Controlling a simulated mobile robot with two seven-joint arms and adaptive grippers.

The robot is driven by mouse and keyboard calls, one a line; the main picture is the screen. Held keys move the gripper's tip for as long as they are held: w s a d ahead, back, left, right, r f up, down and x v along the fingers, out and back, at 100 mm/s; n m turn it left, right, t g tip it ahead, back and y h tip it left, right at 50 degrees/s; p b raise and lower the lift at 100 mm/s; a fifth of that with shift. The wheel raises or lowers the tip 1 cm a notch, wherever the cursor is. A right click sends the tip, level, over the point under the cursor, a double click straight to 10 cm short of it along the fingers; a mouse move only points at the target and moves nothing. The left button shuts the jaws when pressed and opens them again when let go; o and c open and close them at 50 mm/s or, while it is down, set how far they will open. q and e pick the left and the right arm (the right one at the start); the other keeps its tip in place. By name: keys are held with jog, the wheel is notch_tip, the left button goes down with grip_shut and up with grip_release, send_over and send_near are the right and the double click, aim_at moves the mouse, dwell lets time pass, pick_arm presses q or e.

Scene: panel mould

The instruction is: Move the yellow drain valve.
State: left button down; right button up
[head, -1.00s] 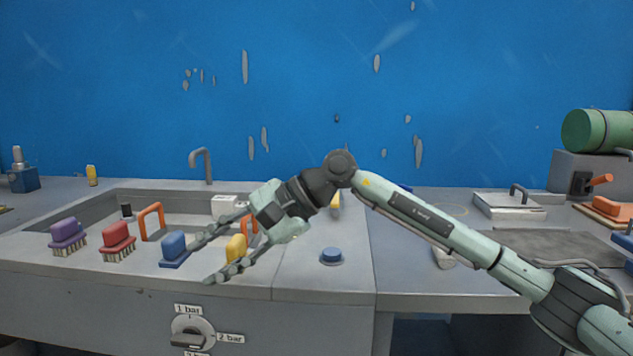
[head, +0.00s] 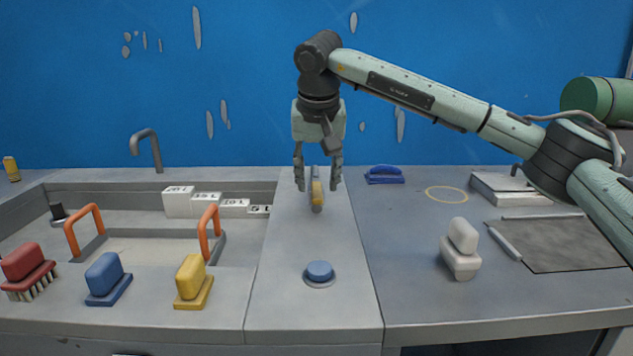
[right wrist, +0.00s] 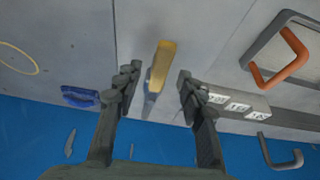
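The yellow drain valve (head: 317,192) is a narrow yellow lever on the grey strip of counter between the sink and the right worktop. In the right wrist view the lever (right wrist: 160,66) runs lengthwise in the gap between the fingers. My right gripper (head: 318,182) points down over it, open, with one finger on each side. In the right wrist view its fingers (right wrist: 158,76) show gaps to the lever on both sides. The lever's base is partly hidden. My left gripper is not in view.
A round blue button (head: 319,271) sits on the strip in front. The sink with orange handles (head: 204,235) and white numbered blocks (head: 178,202) is left. A blue brush (head: 384,174) lies right of the gripper. A white block (head: 461,250) stands on the right worktop.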

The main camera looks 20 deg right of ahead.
jog(key=shift+x, duration=0.8)
grip_shut()
